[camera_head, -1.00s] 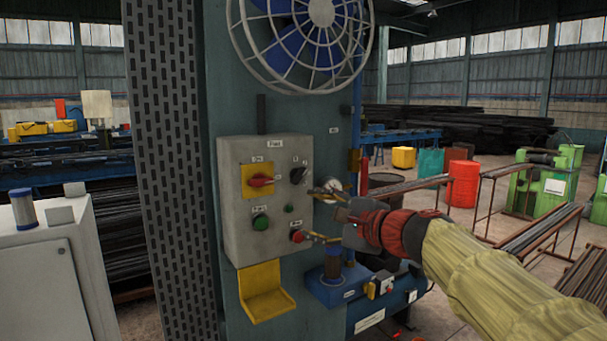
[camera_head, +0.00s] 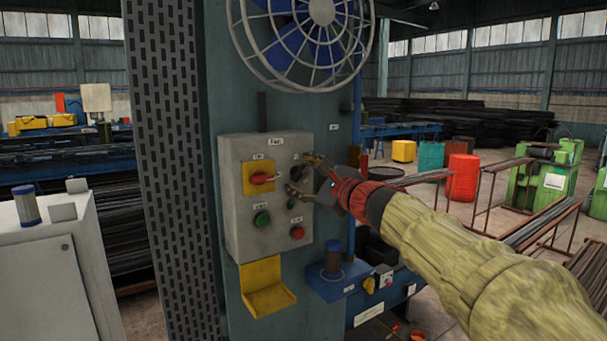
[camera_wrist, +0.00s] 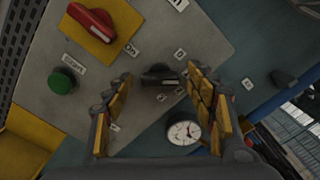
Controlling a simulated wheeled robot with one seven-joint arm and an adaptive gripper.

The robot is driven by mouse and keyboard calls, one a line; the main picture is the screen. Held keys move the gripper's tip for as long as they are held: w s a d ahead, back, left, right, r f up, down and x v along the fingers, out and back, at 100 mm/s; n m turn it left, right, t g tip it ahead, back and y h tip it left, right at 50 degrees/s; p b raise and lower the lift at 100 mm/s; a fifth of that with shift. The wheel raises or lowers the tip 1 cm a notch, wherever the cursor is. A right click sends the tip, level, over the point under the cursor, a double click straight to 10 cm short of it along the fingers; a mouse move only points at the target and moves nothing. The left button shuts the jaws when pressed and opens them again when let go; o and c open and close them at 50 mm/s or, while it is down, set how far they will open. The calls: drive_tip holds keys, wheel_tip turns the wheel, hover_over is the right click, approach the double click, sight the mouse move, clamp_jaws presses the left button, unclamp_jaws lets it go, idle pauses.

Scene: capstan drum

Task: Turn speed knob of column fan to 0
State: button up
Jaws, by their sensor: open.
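The speed knob (camera_wrist: 158,77) is a black rotary knob with a pale pointer mark, on the face of a grey control box (camera_head: 236,225). It also shows in the head view (camera_head: 297,173), at the box's upper right, partly hidden by my gripper. My gripper (camera_head: 302,174) is open in front of the knob. In the wrist view its two yellow-padded fingers (camera_wrist: 160,84) stand apart on either side of the knob, with gaps visible. Small labels surround the knob, too small to read surely. The column fan (camera_head: 310,30) is above the box.
The box also carries a red switch (camera_head: 262,178) on a yellow plate, a green button (camera_head: 262,219) and a red button (camera_head: 297,232). A round gauge (camera_wrist: 183,132) sits close to the right finger. A yellow bracket (camera_head: 266,288) is below.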

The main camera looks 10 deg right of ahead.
drive_tip(key=shift+c, duration=1.3)
drive_tip(key=c, duration=0.9)
